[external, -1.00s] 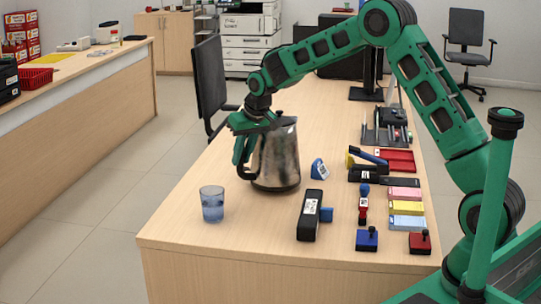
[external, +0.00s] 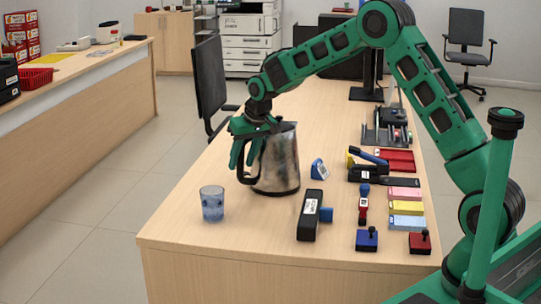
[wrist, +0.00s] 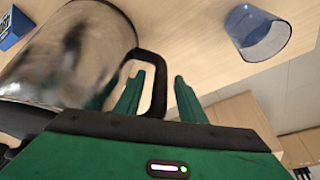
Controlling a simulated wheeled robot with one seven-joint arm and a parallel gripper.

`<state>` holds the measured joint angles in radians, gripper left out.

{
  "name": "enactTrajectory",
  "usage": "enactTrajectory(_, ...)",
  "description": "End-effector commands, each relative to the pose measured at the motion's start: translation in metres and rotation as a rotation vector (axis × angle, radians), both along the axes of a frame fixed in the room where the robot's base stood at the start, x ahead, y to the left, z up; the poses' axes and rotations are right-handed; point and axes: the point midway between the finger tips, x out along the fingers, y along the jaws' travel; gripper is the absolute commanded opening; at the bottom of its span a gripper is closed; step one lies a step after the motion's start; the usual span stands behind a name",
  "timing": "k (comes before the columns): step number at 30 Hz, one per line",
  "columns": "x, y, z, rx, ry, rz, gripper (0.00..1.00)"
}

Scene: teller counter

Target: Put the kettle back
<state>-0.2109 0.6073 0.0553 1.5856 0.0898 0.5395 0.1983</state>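The metal kettle (external: 280,162) stands upright on the wooden counter, with its black handle on the left side. It fills the upper left of the wrist view (wrist: 75,55). My gripper (external: 243,160) is at the handle from above. In the wrist view the two fingers of my gripper (wrist: 158,80) are spread, one on each side of the handle (wrist: 158,100), with gaps showing. The far edge of the kettle's bottom is hidden.
To the right are a small blue clock-like item (external: 319,169), a black stapler-like device (external: 309,215), stamps and colored pads (external: 406,208). A dark chair (external: 210,85) stands behind.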

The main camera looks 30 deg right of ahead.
Motion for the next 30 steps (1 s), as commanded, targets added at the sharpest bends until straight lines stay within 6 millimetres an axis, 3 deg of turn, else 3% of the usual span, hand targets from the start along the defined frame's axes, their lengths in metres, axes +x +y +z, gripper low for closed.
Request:
enactTrajectory(16,-0.036,-0.005,0.089,0.001,-0.003,0.000,0.37)
enactTrajectory(21,-0.043,-0.006,0.104,0.000,-0.002,0.000,0.37)
enactTrajectory(30,-0.045,-0.007,0.108,0.000,0.000,0.000,0.37)
